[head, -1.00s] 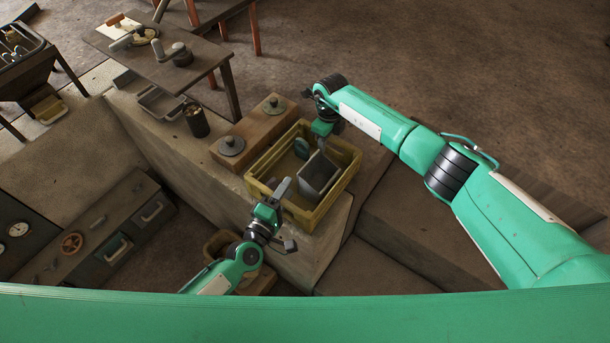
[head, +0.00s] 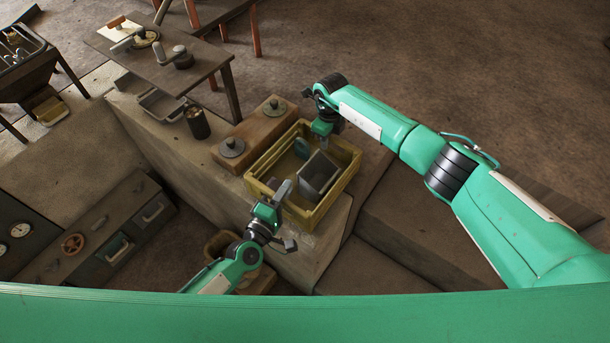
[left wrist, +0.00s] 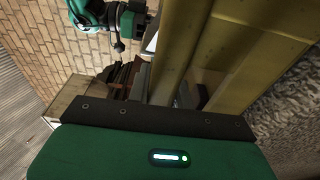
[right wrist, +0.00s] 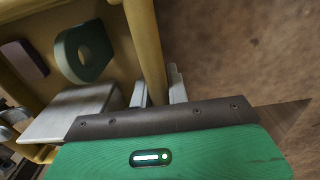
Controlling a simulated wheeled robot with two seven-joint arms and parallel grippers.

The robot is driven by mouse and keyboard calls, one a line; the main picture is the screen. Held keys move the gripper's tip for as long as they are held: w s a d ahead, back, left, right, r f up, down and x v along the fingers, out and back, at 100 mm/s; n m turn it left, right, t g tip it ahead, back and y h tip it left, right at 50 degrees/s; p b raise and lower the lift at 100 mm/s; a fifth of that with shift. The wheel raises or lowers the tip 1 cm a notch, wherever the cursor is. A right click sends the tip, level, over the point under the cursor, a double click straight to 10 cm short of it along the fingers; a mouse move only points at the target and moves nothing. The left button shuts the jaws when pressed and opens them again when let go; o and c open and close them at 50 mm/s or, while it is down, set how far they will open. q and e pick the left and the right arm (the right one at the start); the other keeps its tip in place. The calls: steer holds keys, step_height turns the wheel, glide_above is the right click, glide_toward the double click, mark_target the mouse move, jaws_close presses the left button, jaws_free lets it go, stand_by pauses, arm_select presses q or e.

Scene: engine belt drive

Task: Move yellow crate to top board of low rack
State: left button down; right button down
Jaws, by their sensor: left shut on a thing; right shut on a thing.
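The yellow crate (head: 341,189) is at the middle of the head view, over the end of a pale stone ledge. My left gripper (head: 283,189) is shut on the crate's near left wall; that wall fills much of the left wrist view (left wrist: 225,55). My right gripper (head: 322,130) is shut on the opposite wall, and the rim (right wrist: 147,45) runs between its fingers in the right wrist view. Whether the crate touches the ledge is unclear. I cannot identify the low rack for certain.
A wooden block (head: 257,138) with two round lidded parts stands close beside the crate. A dark can (head: 198,122) and grey tray (head: 160,103) are farther left on the ledge. A table (head: 205,68) with tools stands behind.

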steer(key=shift+r+p, duration=1.75)
steer(key=shift+r, duration=0.35)
steer(key=shift+d, duration=0.15)
